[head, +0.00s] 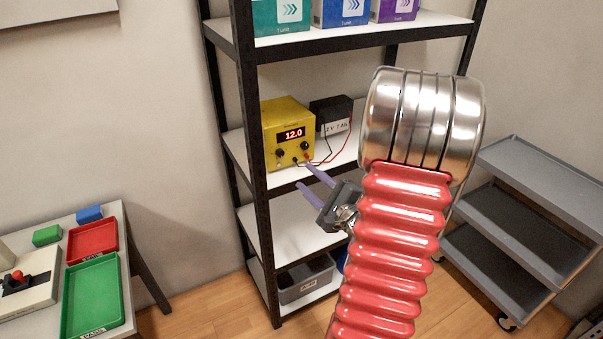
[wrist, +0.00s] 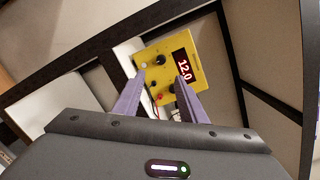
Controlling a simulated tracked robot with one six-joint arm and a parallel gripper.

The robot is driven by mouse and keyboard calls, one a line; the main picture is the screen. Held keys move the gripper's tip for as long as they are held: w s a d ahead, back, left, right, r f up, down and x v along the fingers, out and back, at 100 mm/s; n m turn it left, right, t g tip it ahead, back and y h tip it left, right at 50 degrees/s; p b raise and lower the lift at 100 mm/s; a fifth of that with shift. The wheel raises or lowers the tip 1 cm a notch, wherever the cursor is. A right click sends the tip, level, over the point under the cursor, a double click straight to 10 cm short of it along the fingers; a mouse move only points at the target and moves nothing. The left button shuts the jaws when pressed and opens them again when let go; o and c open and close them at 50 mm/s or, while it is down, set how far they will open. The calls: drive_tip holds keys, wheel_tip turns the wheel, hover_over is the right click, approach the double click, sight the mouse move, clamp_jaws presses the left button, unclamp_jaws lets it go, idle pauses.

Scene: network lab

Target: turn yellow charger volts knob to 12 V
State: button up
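The yellow charger (head: 286,133) stands on the middle shelf of the rack, its red display reading 12.0. Two dark knobs show on its front, a left knob (head: 280,153) and a right knob (head: 306,144). In the wrist view the charger (wrist: 197,56) appears turned on its side, beyond the fingertips, with its display reading 12.0. My gripper (head: 306,176) has two purple fingers spread apart with nothing between them. It is in front of and below the charger's front. In the wrist view the gripper (wrist: 160,78) is open; its right fingertip overlaps the charger's face near a knob, contact unclear.
A black battery (head: 331,112) with red and black leads stands right of the charger. The rack's dark front post (head: 257,190) is just left of my gripper. Boxes fill the top shelf; a grey bin (head: 303,283) sits below. A grey cart (head: 530,215) stands right.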

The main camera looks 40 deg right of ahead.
drive_tip(key=shift+s+a, duration=0.15)
drive_tip(key=shift+s, duration=0.7)
